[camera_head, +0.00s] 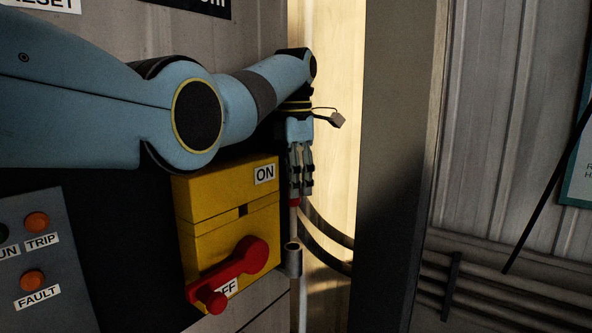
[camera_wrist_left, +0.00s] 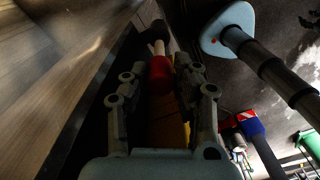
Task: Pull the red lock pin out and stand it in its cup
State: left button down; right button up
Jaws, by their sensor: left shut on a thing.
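My left gripper (camera_head: 300,190) points down beside the right side of the yellow switch box (camera_head: 212,205). It is shut on the red lock pin (camera_head: 294,203); only the red head shows below the fingers, with a pale shaft under it. In the left wrist view the red head (camera_wrist_left: 160,72) sits between the fingertips, the pale shaft beyond it. A small grey cup (camera_head: 292,258) is fixed at the box's lower right side, below the pin. The shaft hangs roughly over the cup; whether its tip touches the cup I cannot tell. My right gripper is not in view.
A red lever (camera_head: 235,265) on the box front points down-left by the OFF label. A panel with orange lamps (camera_head: 36,221) is at left. A dark post (camera_head: 395,170) stands right of the gripper, with dark cables (camera_head: 328,240) running between.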

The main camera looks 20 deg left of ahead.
aim_at(296, 200)
pick_arm(q)
jog(key=shift+f+b, duration=0.3)
jog(key=shift+f, duration=1.65)
jog(key=shift+f+b, duration=0.45)
jog(key=shift+f, duration=1.15)
jog(key=c, duration=0.9)
grip_release()
jog(key=shift+c, duration=0.2)
jog(key=shift+r, duration=0.1)
notch_tip(296, 200, up, 12)
jog(key=shift+a+f, duration=0.1)
jog(key=shift+a, duration=0.05)
